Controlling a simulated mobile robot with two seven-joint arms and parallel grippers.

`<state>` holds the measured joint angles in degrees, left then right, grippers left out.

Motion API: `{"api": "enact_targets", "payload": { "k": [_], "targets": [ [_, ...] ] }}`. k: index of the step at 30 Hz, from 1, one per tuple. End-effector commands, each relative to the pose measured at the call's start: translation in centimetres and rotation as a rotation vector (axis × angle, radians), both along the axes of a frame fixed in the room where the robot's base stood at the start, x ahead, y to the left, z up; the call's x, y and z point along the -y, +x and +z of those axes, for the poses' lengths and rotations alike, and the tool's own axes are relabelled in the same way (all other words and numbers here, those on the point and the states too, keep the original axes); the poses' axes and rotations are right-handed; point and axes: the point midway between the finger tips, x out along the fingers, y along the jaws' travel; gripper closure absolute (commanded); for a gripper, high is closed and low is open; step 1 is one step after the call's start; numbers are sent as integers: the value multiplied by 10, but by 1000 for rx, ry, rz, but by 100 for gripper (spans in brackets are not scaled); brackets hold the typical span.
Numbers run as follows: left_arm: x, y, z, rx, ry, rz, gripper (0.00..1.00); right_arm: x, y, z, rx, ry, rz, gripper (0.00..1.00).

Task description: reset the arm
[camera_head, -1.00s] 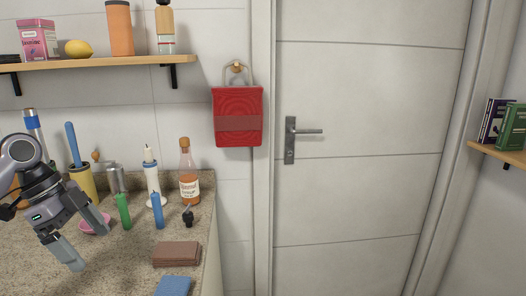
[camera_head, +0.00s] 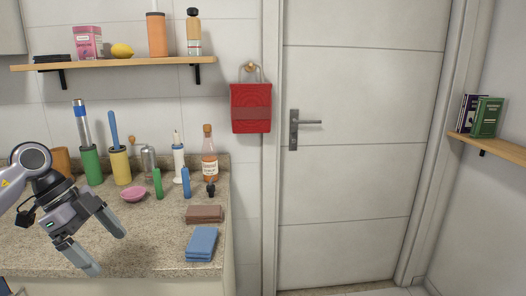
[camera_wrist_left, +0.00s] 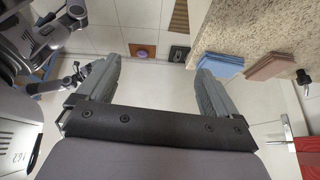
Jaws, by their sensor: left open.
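My left gripper (camera_head: 104,246) is at the left of the head view, in front of the counter's items. Its two fingers are spread apart with nothing between them, pointing down and to the right. The left wrist view shows the same open gripper (camera_wrist_left: 158,82) with a clear gap between its fingers and floor tiles beyond. The right gripper does not show in the head view. Dark arm parts of mine show at the left of the left wrist view, too unclear to tell a gripper's state.
The granite counter (camera_head: 150,245) holds a blue cloth stack (camera_head: 201,243), a brown stack (camera_head: 204,214), a pink bowl (camera_head: 134,194), a bottle (camera_head: 209,160) and several upright items. A shelf (camera_head: 120,63) hangs above.

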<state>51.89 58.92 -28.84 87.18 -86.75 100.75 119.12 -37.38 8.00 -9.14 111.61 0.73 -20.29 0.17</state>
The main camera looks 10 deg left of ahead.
Motion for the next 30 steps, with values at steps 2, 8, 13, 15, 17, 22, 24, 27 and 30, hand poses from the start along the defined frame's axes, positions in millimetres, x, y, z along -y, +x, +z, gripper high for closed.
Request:
{"api": "enact_targets", "payload": {
  "k": [2, 8, 13, 15, 17, 22, 24, 27, 30],
  "targets": [
    [41, 2, -22, 46, -124, -117, 7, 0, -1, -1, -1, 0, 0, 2],
    [133, -2, -47, 243, -486, -299, 7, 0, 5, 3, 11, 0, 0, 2],
    [196, -10, -52, 460, -820, -277, 7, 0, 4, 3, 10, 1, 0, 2],
    [211, -11, -52, 548, -933, -207, 7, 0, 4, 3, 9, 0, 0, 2],
    [219, -11, -54, 620, -1010, -123, 7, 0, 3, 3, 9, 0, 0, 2],
    [219, -9, -74, 773, -1111, 211, 7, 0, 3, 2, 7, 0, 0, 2],
    [212, -9, -92, 804, -1095, 372, 7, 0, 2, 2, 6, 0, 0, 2],
    [199, -15, -126, 809, -1024, 602, 7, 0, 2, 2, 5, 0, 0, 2],
    [185, -32, -170, 760, -903, 814, 7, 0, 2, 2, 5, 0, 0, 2]
  ]
}}
